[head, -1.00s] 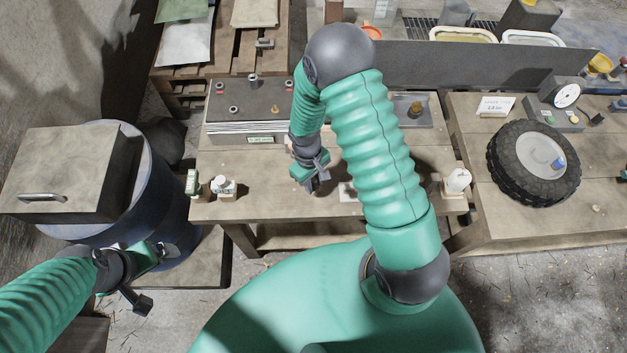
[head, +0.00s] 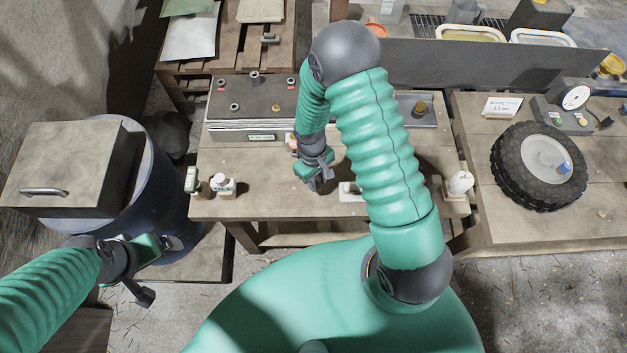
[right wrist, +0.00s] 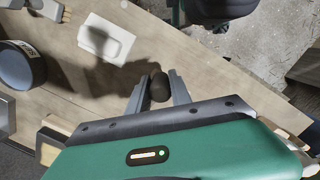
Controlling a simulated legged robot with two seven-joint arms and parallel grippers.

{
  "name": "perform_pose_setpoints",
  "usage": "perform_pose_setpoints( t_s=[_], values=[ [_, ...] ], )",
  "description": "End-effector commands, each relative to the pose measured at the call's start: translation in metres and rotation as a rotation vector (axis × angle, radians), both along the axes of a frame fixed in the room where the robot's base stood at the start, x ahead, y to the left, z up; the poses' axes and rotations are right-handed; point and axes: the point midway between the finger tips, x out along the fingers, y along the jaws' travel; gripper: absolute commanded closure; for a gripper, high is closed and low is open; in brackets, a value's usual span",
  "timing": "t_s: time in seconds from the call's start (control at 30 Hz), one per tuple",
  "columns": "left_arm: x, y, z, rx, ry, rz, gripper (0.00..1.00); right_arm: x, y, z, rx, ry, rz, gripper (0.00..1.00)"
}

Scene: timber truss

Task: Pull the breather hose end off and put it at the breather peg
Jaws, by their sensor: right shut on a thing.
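My right gripper (head: 318,184) is above the front part of the middle workbench. In the right wrist view its two grey fingers (right wrist: 158,95) are shut on a dark, rounded piece, which I take for the breather hose end (right wrist: 159,86). The rest of the hose cannot be made out. A dark, flat-topped unit (head: 258,100) with several small fittings on top stands at the back left of the bench. I cannot tell which fitting, if any, is the breather peg. My left gripper (head: 147,272) is low at the left, in front of the blue drum; its jaw opening is unclear.
A white plate (head: 350,194) lies on the bench near my right gripper; it also shows in the right wrist view (right wrist: 106,40). A blue drum (head: 165,215) is at left, a tyre (head: 510,175) at right.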

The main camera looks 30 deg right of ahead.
Motion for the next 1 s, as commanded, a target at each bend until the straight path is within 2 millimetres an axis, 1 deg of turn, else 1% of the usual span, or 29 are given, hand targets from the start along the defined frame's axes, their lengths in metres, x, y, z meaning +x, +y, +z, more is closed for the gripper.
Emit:
perform_pose_setpoints(
  t_s=[0.37,0.6,1.0],
  values=[
    [0.000,0.000,0.003,0.000,0.000,-0.001,0.02,0.000,-0.005,0.002,0.004,0.000,-0.002,1.00],
    [0.000,0.000,0.004,0.000,0.000,0.000,0.02,0.000,-0.013,0.002,0.012,-0.001,-0.001,1.00],
    [0.000,0.000,0.001,0.000,0.000,-0.001,0.02,0.000,-0.014,-0.003,0.012,0.000,-0.001,1.00]
  ],
)
